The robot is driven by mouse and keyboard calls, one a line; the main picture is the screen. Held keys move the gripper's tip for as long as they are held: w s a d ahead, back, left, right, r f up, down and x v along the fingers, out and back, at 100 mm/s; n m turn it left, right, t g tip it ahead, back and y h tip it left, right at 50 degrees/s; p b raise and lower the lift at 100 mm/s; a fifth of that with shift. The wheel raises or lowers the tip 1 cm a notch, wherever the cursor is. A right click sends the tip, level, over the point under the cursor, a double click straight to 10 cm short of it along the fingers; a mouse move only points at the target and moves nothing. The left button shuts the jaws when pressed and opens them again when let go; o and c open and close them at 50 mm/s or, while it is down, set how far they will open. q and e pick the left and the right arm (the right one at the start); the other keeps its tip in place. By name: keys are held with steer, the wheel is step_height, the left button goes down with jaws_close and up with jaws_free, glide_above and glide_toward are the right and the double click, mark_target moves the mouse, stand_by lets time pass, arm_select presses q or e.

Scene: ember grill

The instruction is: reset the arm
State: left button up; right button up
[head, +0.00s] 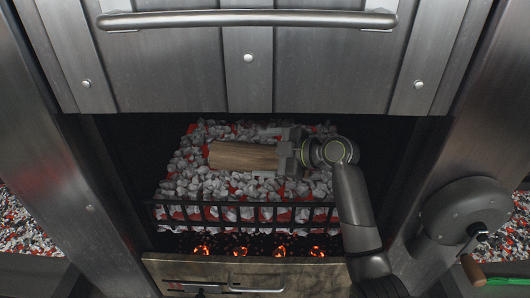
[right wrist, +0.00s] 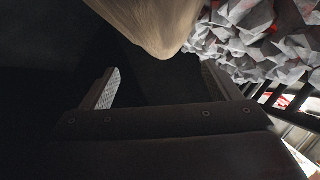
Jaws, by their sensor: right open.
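A brown wooden log (head: 243,156) lies on the bed of grey and red coals inside the grill's firebox. My right gripper (head: 279,154) is inside the firebox at the log's right end, reaching in from the lower right. In the right wrist view its two fingers (right wrist: 158,85) stand wide apart with nothing gripped between them. The log's rounded end (right wrist: 160,25) shows there at the top, just beyond the fingers. Whether the gripper touches the log cannot be told. My left gripper is not in view.
A black grate (head: 243,212) fences the front of the coals, with glowing embers below it. The raised steel door with its bar handle (head: 247,19) hangs above the opening. Steel side walls flank it. A round grey wheel (head: 467,210) with a crank stands at the right.

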steer(key=p+v, duration=0.1)
steer(key=v, duration=0.4)
steer(key=shift+s+d+r+p, duration=0.1)
steer(key=shift+r+p, duration=0.15)
steer(key=shift+p, duration=0.15)
steer(key=shift+s, duration=0.1)
steer(key=shift+s+r, duration=0.1)
steer(key=s, duration=1.6)
steer(key=shift+d+p, duration=0.25)
steer(key=shift+p, duration=0.1)
steer(key=shift+s, duration=0.1)
steer(key=shift+d, duration=0.1)
